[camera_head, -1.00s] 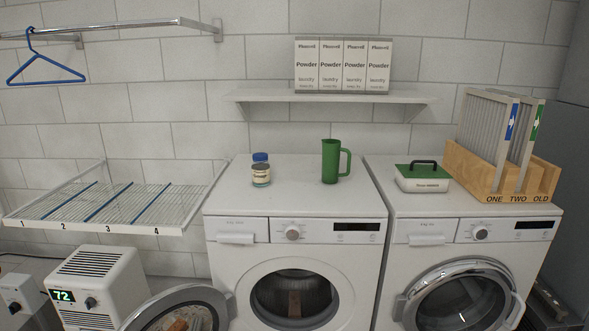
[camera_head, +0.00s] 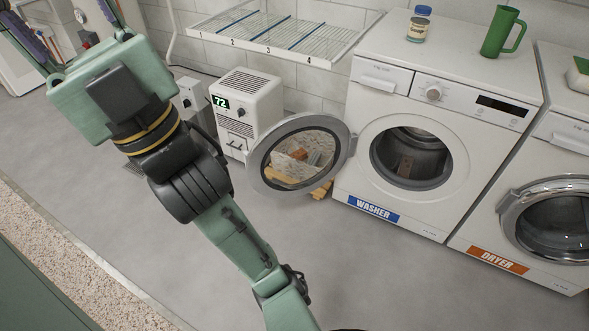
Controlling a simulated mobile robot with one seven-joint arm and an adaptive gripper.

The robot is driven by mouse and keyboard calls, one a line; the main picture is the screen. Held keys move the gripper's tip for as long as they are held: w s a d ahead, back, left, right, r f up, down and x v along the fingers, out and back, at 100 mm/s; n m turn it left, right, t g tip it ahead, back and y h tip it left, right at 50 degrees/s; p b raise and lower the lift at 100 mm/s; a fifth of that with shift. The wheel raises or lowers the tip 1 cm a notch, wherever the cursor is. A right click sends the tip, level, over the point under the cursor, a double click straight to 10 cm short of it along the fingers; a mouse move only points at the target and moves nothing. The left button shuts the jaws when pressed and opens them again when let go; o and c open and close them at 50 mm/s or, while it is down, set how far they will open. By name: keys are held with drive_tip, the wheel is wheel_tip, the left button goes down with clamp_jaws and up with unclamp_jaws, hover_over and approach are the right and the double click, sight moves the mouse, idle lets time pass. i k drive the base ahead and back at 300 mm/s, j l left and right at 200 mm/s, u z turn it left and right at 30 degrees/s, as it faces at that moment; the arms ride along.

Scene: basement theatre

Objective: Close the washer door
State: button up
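The washer (camera_head: 385,205) is a white front-loader with a blue WASHER label on its lower front. Its round door (camera_head: 258,165) has a grey rim and a glass window. The door stands wide open, swung out to the left of the dark drum opening (camera_head: 410,157). Its hinge is at the left side of the opening. My gripper (camera_head: 62,25) is at the upper left, well to the left of the door and apart from it. Its two fingers are spread with nothing seen between them. The fingertips are partly cut off by the frame.
A white heater-like unit (camera_head: 247,100) showing 72 stands behind the door. Brownish items (camera_head: 318,188) lie behind the door, partly hidden. A dryer (camera_head: 530,215) stands to the right. A drying rack (camera_head: 285,40) hangs above. The grey floor (camera_head: 390,275) before the washer is clear.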

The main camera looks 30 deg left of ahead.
sight(345, 142)
drive_tip(key=k+z, duration=0.15)
drive_tip(key=z, duration=0.3)
drive_tip(key=k+z, duration=0.15)
drive_tip(key=z, duration=0.35)
drive_tip(key=j+z, duration=0.15)
drive_tip(key=z, duration=0.2)
drive_tip(key=j+z, duration=0.15)
drive_tip(key=z, duration=0.2)
drive_tip(key=j+z, duration=0.15)
drive_tip(key=z, duration=0.2)
drive_tip(key=k+j, duration=0.15)
drive_tip(key=j, duration=0.45)
drive_tip(key=k+j, duration=0.15)
drive_tip(key=j, duration=0.4)
drive_tip(key=k+j, duration=0.15)
drive_tip(key=j, duration=0.45)
drive_tip(key=k+j, duration=0.15)
drive_tip(key=j, duration=0.4)
drive_tip(key=k+j, duration=0.15)
drive_tip(key=j, duration=0.45)
drive_tip(key=k+j, duration=0.15)
drive_tip(key=j, duration=0.45)
drive_tip(key=k+j, duration=0.2)
drive_tip(key=j, duration=0.35)
drive_tip(key=k+j, duration=0.15)
drive_tip(key=j, duration=0.45)
drive_tip(key=k+j, duration=0.3)
drive_tip(key=j, duration=0.25)
drive_tip(key=k, duration=0.4)
